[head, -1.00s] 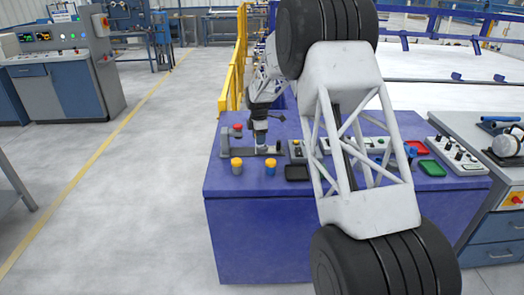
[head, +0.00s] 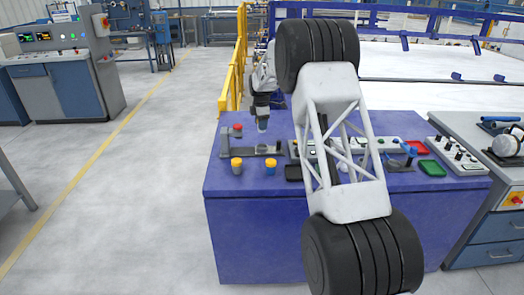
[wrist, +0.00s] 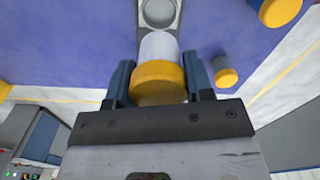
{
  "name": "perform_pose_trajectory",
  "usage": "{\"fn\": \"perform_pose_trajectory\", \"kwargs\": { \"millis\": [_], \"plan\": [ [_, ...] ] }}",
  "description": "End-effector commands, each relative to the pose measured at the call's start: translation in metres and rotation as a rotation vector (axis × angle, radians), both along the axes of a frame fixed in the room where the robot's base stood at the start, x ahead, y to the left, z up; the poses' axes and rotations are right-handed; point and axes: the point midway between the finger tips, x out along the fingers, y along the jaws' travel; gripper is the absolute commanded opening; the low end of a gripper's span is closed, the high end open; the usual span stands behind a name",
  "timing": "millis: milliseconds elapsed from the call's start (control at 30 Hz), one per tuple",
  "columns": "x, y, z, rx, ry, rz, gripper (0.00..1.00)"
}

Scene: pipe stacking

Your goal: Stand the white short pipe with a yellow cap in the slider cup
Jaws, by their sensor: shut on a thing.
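My gripper (head: 262,112) is above the back left of the blue table in the head view. In the wrist view its two fingers (wrist: 158,85) are shut on the white short pipe (wrist: 158,47), gripping around its yellow cap (wrist: 158,80). The pipe's white end points away from the gripper. The slider cup (wrist: 158,12) shows just beyond that end as a round grey opening. In the head view the slider (head: 265,149) lies on the table below the gripper, with a visible gap between the held pipe and the slider.
Two other yellow-capped short pipes, one grey (head: 236,167) and one blue (head: 270,168), stand in front of the slider. Control panels (head: 460,155) and a green tray (head: 432,168) are at the right. The table's middle is partly hidden.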

Motion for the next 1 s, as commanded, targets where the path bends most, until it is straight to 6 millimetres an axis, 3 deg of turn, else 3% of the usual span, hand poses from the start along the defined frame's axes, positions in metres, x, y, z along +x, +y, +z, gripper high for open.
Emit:
{"fn": "perform_pose_trajectory", "kwargs": {
  "millis": [267, 700, 1000],
  "plan": [
    [0.000, 0.000, -0.003, 0.000, 0.000, 0.000, 0.24],
    [0.000, 0.000, -0.055, 0.000, 0.001, 0.000, 0.24],
    [0.000, 0.000, -0.063, 0.000, -0.001, 0.000, 0.24]
  ]
}}
